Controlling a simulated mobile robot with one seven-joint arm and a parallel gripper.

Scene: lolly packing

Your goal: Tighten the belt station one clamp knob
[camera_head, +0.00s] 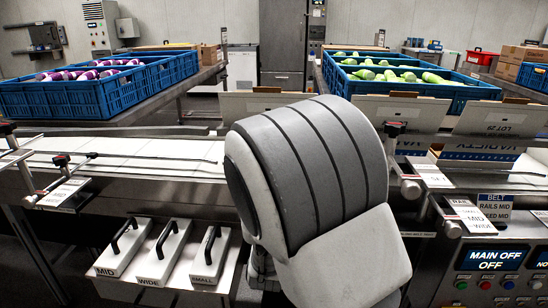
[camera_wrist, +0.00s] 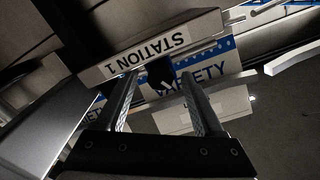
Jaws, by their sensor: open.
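In the wrist view my gripper (camera_wrist: 159,77) is open, with its two fingers apart. A small black part that looks like a clamp knob (camera_wrist: 160,72) shows between the fingertips. I cannot tell whether the fingers touch it. A white label reading STATION 1 (camera_wrist: 150,45) is just beyond, upside down in this view. In the head view my arm covers the middle, and my gripper is hidden. I cannot tell which belongs to station one.
Three labelled handles, MID (camera_head: 125,236), WIDE (camera_head: 166,238) and SMALL (camera_head: 211,244), stand below the belt (camera_head: 130,150). A control panel reading MAIN OFF (camera_head: 489,257) is at the right. Blue crates (camera_head: 95,103) stand behind. Cartons (camera_head: 400,108) stand close to my arm's right.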

